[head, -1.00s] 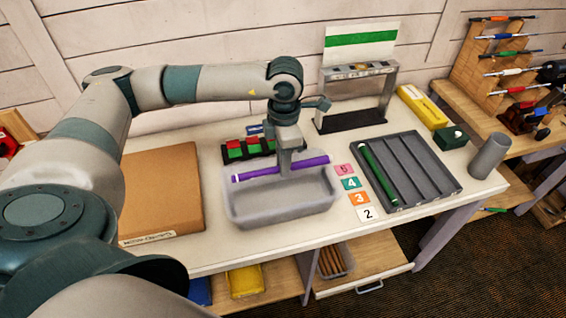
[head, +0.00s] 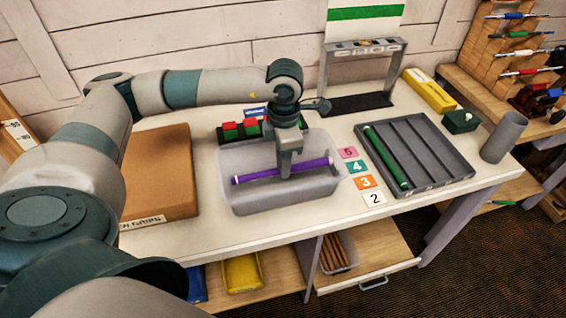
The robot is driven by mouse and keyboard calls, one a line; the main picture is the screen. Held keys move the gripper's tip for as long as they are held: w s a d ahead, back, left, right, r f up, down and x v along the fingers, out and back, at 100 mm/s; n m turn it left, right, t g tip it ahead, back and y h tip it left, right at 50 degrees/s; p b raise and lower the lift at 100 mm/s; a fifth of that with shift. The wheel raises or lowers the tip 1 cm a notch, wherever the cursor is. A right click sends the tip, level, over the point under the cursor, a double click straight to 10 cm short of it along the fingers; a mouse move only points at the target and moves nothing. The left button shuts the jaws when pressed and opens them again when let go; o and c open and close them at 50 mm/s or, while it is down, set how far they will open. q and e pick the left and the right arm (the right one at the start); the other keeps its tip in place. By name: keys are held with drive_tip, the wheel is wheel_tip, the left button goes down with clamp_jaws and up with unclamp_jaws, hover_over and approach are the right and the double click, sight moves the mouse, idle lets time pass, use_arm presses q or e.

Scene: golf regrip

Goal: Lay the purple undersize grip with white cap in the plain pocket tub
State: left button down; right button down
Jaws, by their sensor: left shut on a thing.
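The purple grip (head: 262,175) has a white cap at its left end. It lies roughly level inside the outline of the plain grey tub (head: 280,202), with the tub's front wall below it. My left gripper (head: 285,173) points down into the tub and is shut on the purple grip near its middle. Whether the grip touches the tub floor I cannot tell. My right gripper is not in view.
A grey slotted tray (head: 430,155) with a green grip (head: 385,157) stands to the right, past numbered cards (head: 365,182). A cardboard box (head: 160,175) is left of the tub. Red and green blocks (head: 240,128) and a metal frame (head: 322,75) stand behind.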

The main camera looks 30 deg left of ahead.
use_arm(q)
drive_tip(key=shift+f+b, duration=0.4)
drive_tip(key=shift+f, duration=0.25)
drive_tip(key=c, duration=1.6)
unclamp_jaws()
drive_tip(key=shift+o, duration=0.2)
drive_tip(key=shift+r, duration=0.15)
wheel_tip(320, 180, up, 10)
drive_tip(key=p, duration=0.4)
drive_tip(key=shift+s+f, duration=0.1)
drive_tip(key=shift+f, duration=0.1)
idle(0.6)
